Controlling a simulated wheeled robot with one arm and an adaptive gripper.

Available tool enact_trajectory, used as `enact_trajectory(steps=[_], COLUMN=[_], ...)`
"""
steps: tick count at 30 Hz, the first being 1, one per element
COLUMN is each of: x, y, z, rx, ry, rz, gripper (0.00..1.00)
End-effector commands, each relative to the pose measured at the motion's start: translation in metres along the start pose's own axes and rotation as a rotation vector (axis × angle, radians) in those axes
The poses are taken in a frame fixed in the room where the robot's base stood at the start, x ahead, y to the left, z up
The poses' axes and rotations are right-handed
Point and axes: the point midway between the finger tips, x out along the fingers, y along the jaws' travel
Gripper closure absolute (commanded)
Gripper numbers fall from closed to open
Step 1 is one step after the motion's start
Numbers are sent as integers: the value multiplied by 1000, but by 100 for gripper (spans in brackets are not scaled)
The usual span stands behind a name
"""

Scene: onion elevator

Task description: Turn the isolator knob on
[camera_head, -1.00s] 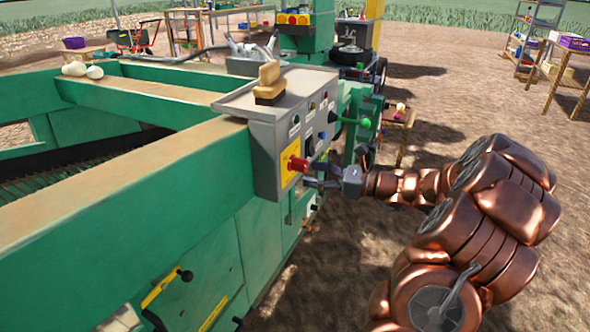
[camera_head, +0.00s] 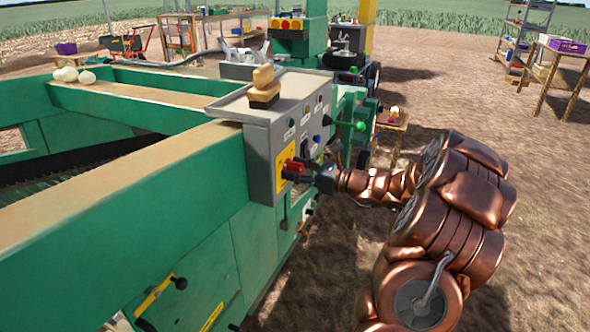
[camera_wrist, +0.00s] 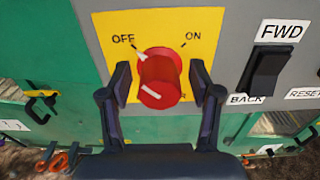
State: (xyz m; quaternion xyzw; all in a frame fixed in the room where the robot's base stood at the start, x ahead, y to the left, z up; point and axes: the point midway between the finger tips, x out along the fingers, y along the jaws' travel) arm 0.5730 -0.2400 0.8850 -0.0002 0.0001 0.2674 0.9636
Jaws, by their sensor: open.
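The red isolator knob (camera_wrist: 160,76) sits on a yellow plate (camera_wrist: 205,25) marked OFF at the upper left and ON at the upper right. A white mark on the knob's base lies towards OFF. My gripper (camera_wrist: 161,82) is open in the wrist view, one finger on each side of the knob, with a small gap visible at each side. In the head view, the knob (camera_head: 292,168) is on the grey control box (camera_head: 258,150), and my gripper (camera_head: 303,172) reaches it from the right, partly hiding it.
A black FWD/BACK rocker switch (camera_wrist: 264,75) is right of the knob. A green-tipped lever (camera_head: 360,126) sticks out beyond the box. Open dirt ground lies to the right.

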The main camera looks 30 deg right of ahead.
Motion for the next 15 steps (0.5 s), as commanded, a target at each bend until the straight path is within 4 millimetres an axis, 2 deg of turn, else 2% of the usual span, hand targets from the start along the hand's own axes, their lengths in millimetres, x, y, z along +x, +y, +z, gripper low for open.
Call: enact_trajectory(steps=[6,15], x=[0,0], y=[0,0], z=[0,0], rx=[0,0], ry=[0,0], rz=[1,1], gripper=[39,70])
